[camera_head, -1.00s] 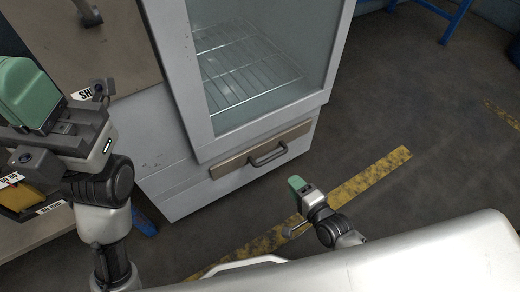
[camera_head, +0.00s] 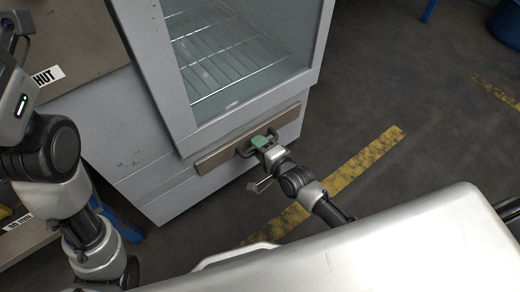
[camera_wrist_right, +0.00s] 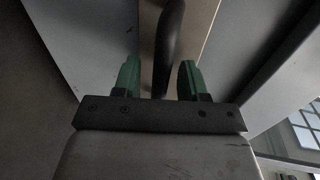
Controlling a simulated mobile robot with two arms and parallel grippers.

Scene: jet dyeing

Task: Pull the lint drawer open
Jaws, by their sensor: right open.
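The lint drawer (camera_head: 215,158) is a tan-fronted strip low on the grey machine, below the glass door, and looks shut. Its dark bar handle (camera_head: 245,144) is partly hidden behind my right gripper (camera_head: 261,141). In the right wrist view, the dark handle (camera_wrist_right: 170,45) runs between the two green fingers of the open right gripper (camera_wrist_right: 160,80), with gaps on both sides. The drawer front (camera_wrist_right: 207,30) shows beyond it. My left arm stands at the left edge of the head view; its fingers are outside the frame.
The glass door (camera_head: 235,55) with a wire rack (camera_head: 222,60) behind it is above the drawer. The floor (camera_head: 400,95) in front and to the right is clear, with a worn yellow stripe (camera_head: 365,160). A bench (camera_head: 25,235) is at lower left.

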